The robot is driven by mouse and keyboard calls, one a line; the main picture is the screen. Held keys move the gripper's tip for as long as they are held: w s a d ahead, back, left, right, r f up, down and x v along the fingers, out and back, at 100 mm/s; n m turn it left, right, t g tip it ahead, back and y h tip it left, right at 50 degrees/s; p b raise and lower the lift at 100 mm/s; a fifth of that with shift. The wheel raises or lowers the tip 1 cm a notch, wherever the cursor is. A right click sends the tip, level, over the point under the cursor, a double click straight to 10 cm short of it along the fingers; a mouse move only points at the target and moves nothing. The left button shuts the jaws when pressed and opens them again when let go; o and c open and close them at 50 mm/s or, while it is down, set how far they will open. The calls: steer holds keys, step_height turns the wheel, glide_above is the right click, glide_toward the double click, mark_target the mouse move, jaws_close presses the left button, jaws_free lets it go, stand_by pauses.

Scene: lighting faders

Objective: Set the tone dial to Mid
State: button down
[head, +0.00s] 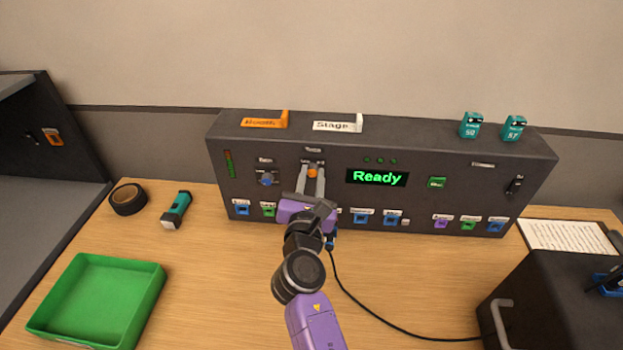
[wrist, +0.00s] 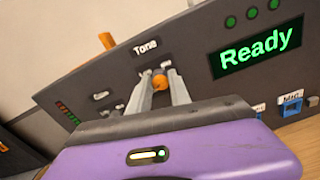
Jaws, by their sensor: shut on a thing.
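The tone dial is a small orange knob (head: 313,171) on the front of the dark control panel (head: 400,150). In the wrist view the orange knob (wrist: 160,82) sits below the label "Tone" (wrist: 145,47). My gripper (head: 312,172) reaches the panel front with one finger on each side of the knob. In the wrist view my gripper (wrist: 158,78) is shut on the knob. The fingers hide the knob's sides and the marks around it, so I cannot tell its setting.
A blue knob (head: 266,179) is left of my gripper. The green display (head: 377,178) reads "Ready". Coloured sockets line the panel's lower edge. A black cable (head: 365,315) crosses the table. A green tray (head: 95,297), tape roll (head: 128,199) and torch (head: 176,210) lie left.

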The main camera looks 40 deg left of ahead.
steer(key=m+b, duration=0.2)
steer(key=m, duration=0.2)
steer(key=shift+f+m, duration=0.15)
steer(key=shift+m, duration=0.15)
steer(key=m+b, duration=0.2)
steer(key=m, duration=0.2)
steer(key=shift+d+m+b, duration=0.1)
steer(key=shift+m+b, duration=0.2)
steer(key=shift+b, duration=0.1)
steer(key=m+b, duration=0.3)
steer(key=m, duration=0.1)
steer(key=shift+f+m, duration=0.15)
steer(key=shift+m, duration=0.15)
steer(key=m+b, duration=0.3)
steer(key=m, duration=0.1)
steer(key=shift+f, duration=0.1)
steer(key=m+b, duration=0.3)
steer(key=m, duration=0.1)
steer(key=m+b, duration=0.3)
steer(key=m, duration=0.1)
steer(key=shift+m, duration=0.3)
steer(key=m+b, duration=0.2)
steer(key=m, duration=0.1)
steer(key=shift+m, duration=0.3)
steer(key=shift+m+b, duration=0.9)
steer(key=shift+m, duration=1)
